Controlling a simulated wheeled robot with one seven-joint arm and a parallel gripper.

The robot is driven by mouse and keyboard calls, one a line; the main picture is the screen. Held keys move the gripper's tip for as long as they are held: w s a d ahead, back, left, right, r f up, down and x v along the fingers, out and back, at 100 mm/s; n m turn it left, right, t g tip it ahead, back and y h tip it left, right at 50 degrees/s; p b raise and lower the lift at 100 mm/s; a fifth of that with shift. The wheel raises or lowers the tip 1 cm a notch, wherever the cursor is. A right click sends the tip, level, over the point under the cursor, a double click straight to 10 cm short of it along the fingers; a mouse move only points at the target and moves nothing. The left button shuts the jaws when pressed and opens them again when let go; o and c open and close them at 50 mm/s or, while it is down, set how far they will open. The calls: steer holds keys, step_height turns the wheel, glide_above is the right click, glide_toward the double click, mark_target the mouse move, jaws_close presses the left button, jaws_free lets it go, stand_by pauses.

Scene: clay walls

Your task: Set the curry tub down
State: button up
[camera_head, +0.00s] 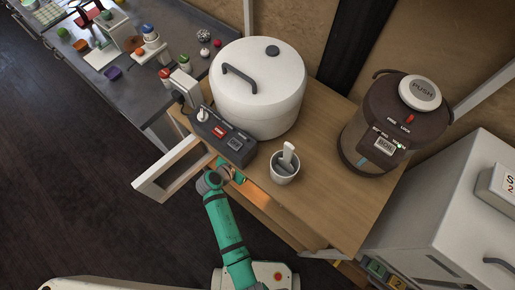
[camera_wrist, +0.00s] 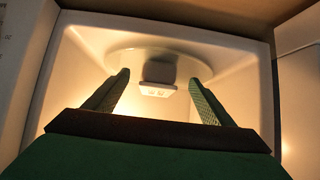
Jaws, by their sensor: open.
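The curry tub (camera_wrist: 159,75) shows in the wrist view as a small grey-brown block with a pale, marked lower edge. It rests on a round pale turntable (camera_wrist: 122,62) inside a lit white microwave-like cavity. My gripper (camera_wrist: 160,80) is open, with one green finger on each side of the tub's line and a visible gap on both sides. The tub seems to be at or just beyond the fingertips; contact is not visible. In the head view my green arm reaches under the wooden top, and the tub is hidden there.
A white-framed door (camera_head: 158,192) stands open left of my arm. On the wooden top (camera_head: 330,200) stand a white rice cooker (camera_head: 255,100), a grey cup (camera_head: 285,168) and a dark hot-water pot (camera_head: 380,130). The cavity walls (camera_wrist: 250,75) are close around my fingers.

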steer(key=s+f+n+y, duration=0.1)
steer(key=s, duration=0.2)
steer(key=s+a+f+n+y, duration=0.1)
steer(key=s, duration=0.3)
steer(key=s+f+y, duration=0.1)
steer(key=s, duration=0.3)
steer(key=shift+s+a+n, duration=0.1)
steer(key=shift+a+n, duration=0.05)
steer(key=shift+n, duration=0.25)
steer(key=s+r+n+t+y, duration=0.1)
steer(key=s+r+n+y, duration=0.15)
steer(key=s, duration=0.45)
steer(key=s+d+r+t, duration=0.2)
steer(key=s+r, duration=0.2)
steer(key=r, duration=0.4)
steer(key=s+d+r+n+t, duration=0.1)
steer(key=s+d+r+t, duration=0.1)
steer(key=r, duration=0.7)
steer(key=s+d+r+n+t, duration=0.1)
steer(key=s+d+r, duration=0.2)
steer(key=s+r, duration=0.3)
step_height(320, 180, up, 3)
steer(key=shift+d+f+t+y, duration=0.1)
steer(key=shift+d+t+y, duration=0.1)
steer(key=shift+t+y, duration=0.2)
steer(key=shift+c, duration=0.2)
